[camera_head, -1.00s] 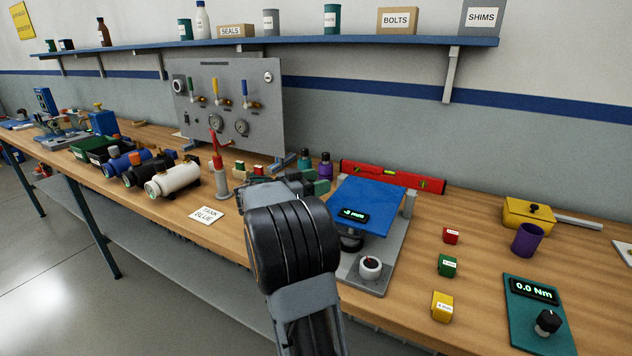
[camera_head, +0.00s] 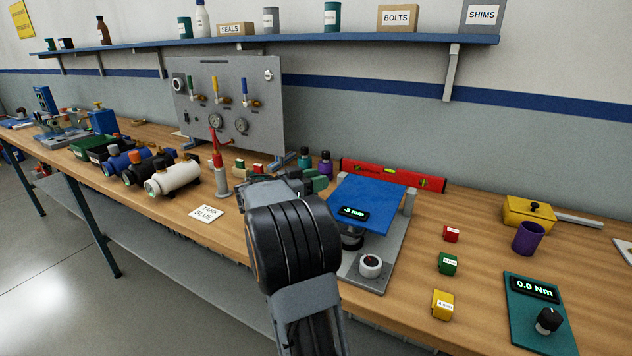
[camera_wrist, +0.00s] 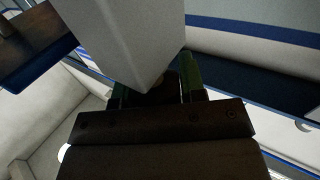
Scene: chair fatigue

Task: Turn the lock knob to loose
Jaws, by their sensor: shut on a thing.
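The blue-topped stand (camera_head: 372,204) sits on the bench with a small display on its front edge that seems to read -3 mm. My gripper (camera_head: 320,182), with green fingers, is at the stand's left side, partly behind my own wrist. In the wrist view my gripper (camera_wrist: 155,88) has its fingers closed around a dark rounded thing (camera_wrist: 170,82), which seems to be the lock knob. A large grey block (camera_wrist: 125,40) covers part of it, and no mark on it is readable. In the head view it is hidden.
A red level (camera_head: 393,176) lies behind the stand. Small red, green and yellow blocks (camera_head: 447,263) stand to the right. A white cylinder (camera_head: 172,180) and a red-handled post (camera_head: 218,165) are to the left.

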